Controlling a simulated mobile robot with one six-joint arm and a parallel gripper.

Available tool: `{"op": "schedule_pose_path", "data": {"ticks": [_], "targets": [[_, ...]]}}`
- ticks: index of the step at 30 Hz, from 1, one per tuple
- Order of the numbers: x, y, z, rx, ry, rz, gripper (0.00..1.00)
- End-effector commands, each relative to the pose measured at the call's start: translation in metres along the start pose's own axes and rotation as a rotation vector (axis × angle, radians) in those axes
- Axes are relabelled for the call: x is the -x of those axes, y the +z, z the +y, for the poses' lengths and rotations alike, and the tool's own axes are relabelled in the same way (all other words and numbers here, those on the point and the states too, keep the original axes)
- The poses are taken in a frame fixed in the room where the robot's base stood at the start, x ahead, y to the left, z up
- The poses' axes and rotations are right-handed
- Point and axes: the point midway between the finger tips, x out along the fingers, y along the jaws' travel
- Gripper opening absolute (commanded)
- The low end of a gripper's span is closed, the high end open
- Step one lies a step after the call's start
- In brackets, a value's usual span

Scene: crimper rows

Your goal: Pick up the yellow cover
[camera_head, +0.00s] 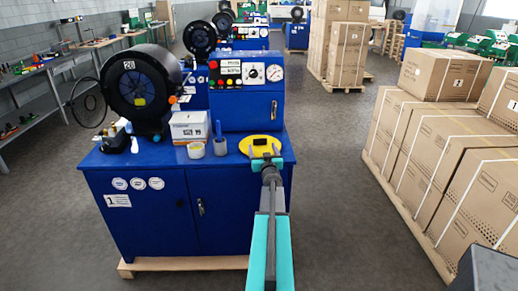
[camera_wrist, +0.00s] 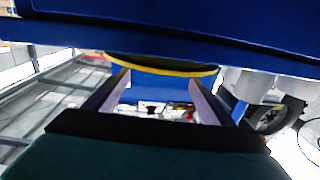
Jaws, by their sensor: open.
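The yellow cover (camera_head: 246,144) is a round disc with a dark part at its middle. It lies on the blue cabinet top, near the front right. My gripper (camera_head: 266,152) is open at the cover's front edge, and its teal end hides part of that edge. In the wrist view, which looks upside down, the cover (camera_wrist: 165,71) shows as a thin yellow rim with a dark face. The open fingers of my gripper (camera_wrist: 160,78) point at it, one to each side of its middle. I cannot tell whether they touch it.
Left of the cover on the blue cabinet (camera_head: 150,200) stand two small pale cups (camera_head: 220,146), one with a blue item, and a white box (camera_head: 189,127). The blue control box (camera_head: 247,103) rises behind. Cartons (camera_head: 433,150) on pallets stand right, with clear floor between.

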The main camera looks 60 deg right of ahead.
Motion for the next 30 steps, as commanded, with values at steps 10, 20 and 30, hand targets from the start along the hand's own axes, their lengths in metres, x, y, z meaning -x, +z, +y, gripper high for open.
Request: {"op": "schedule_pose_path", "data": {"ticks": [10, 20, 30], "targets": [[-0.010, -0.001, 0.001, 0.000, 0.000, 0.000, 0.77], [-0.036, -0.001, 0.003, 0.000, 0.000, 0.000, 0.77], [-0.052, -0.001, 0.002, 0.000, 0.000, 0.000, 0.77]]}}
